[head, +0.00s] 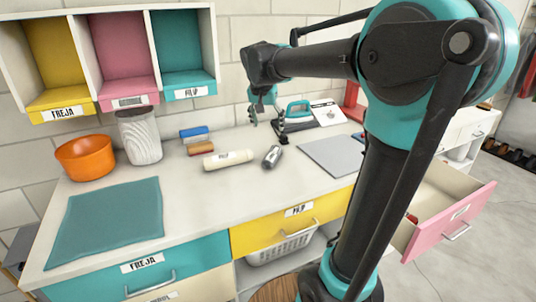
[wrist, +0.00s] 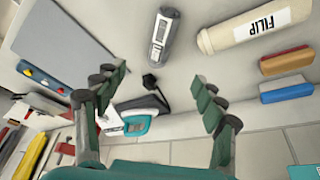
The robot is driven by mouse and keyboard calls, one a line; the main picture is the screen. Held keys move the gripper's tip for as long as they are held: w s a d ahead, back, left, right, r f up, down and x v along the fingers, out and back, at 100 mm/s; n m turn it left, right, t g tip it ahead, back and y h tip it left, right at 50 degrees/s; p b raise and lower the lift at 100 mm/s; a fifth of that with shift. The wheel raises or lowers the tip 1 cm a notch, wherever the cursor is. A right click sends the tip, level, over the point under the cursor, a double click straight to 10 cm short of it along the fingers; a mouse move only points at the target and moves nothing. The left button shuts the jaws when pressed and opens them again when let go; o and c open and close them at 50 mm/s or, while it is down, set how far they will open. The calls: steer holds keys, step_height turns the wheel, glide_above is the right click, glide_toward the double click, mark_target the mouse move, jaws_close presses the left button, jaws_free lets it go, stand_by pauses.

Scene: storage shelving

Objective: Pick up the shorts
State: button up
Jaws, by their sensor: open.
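I cannot make out a pair of shorts for certain in either view. A flat teal cloth (head: 103,222) lies on the left of the counter; its form does not tell me whether it is a garment. My gripper (head: 264,108) is raised over the back of the counter, well to the right of the cloth. In the wrist view my gripper (wrist: 157,92) has its two fingers wide apart with nothing between them. The cloth is not in the wrist view.
Cubbies (head: 123,57) hang above. A pink-fronted drawer (head: 450,221) stands open at right.

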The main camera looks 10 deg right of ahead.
glide_above(272, 152)
steer(key=f, duration=0.7)
steer(key=s+f, duration=0.1)
steer(key=f, duration=0.2)
steer(key=shift+a+f, duration=0.2)
steer(key=shift+a, duration=0.2)
steer(key=shift+s+x, duration=0.15)
steer(key=shift+x, duration=1.2)
steer(key=shift+s+x, duration=0.15)
steer(key=shift+x, duration=1.25)
steer(key=shift+a, duration=0.1)
steer(key=c, duration=1.5)
steer(key=shift+o, duration=0.2)
steer(key=shift+r, duration=0.1)
